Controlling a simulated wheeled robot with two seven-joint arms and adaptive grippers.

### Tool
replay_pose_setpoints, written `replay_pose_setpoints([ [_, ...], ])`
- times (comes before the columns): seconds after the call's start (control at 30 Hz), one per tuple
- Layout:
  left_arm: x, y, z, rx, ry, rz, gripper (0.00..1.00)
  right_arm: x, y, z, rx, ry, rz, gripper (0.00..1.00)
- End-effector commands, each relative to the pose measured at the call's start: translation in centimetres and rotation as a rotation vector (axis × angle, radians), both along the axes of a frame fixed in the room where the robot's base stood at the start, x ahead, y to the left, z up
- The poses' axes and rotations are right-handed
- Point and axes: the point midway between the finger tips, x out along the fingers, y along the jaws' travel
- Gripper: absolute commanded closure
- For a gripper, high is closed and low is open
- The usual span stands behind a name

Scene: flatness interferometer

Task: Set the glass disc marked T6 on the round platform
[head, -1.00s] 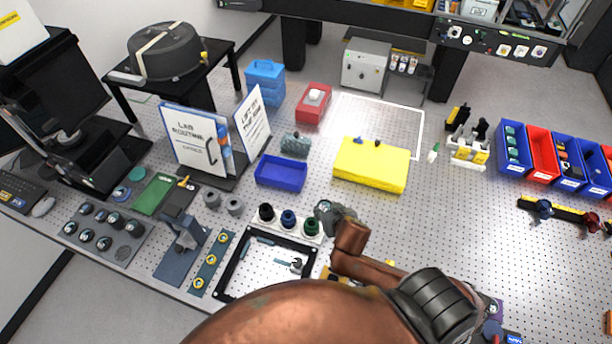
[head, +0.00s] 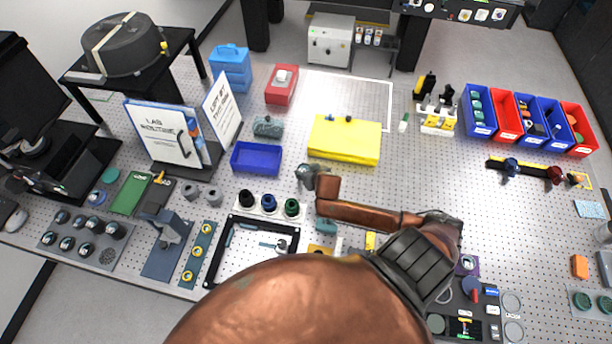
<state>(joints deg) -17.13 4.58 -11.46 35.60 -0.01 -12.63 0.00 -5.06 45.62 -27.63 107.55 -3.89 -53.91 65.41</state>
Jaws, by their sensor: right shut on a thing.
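My right gripper (head: 308,177) is at the end of the copper arm, over the table between the blue tray and the yellow block. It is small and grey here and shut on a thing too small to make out. Round glass-like discs sit in a grey holder plate (head: 104,255) at the left; their marks are too small to read, so I cannot pick out T6. A black instrument (head: 88,150) stands at the far left, with a round part (head: 36,143) that may be the round platform. My left gripper is not in view.
A blue tray (head: 257,158), a yellow block (head: 343,140) and a row of dark knobs (head: 268,204) lie around the gripper. An upright lab routine binder (head: 162,135) stands between it and the black instrument. Blue and red bins (head: 506,117) are at right.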

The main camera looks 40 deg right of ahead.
Motion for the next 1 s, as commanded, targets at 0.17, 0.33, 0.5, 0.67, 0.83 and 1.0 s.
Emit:
replay_pose_setpoints([
  [0.17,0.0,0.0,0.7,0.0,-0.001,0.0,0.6,-0.1,0.0,-2.4,-0.002,0.004,0.0,0.9],
  [0.33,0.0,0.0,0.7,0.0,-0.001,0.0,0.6,-0.1,0.1,-2.9,-0.001,0.0,0.001,0.9],
  [0.5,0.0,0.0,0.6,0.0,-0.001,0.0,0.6,-0.1,0.1,-3.0,0.0,0.001,0.001,0.9],
  [0.67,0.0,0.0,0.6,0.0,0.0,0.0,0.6,-0.1,0.1,-3.2,0.0,0.002,0.001,0.56],
  [0.83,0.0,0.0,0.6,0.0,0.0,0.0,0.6,-0.1,0.1,-3.2,0.0,0.002,0.001,0.45],
  [1.0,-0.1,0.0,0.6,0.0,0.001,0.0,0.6,-0.1,0.1,-3.2,-0.001,0.001,0.001,0.44],
])
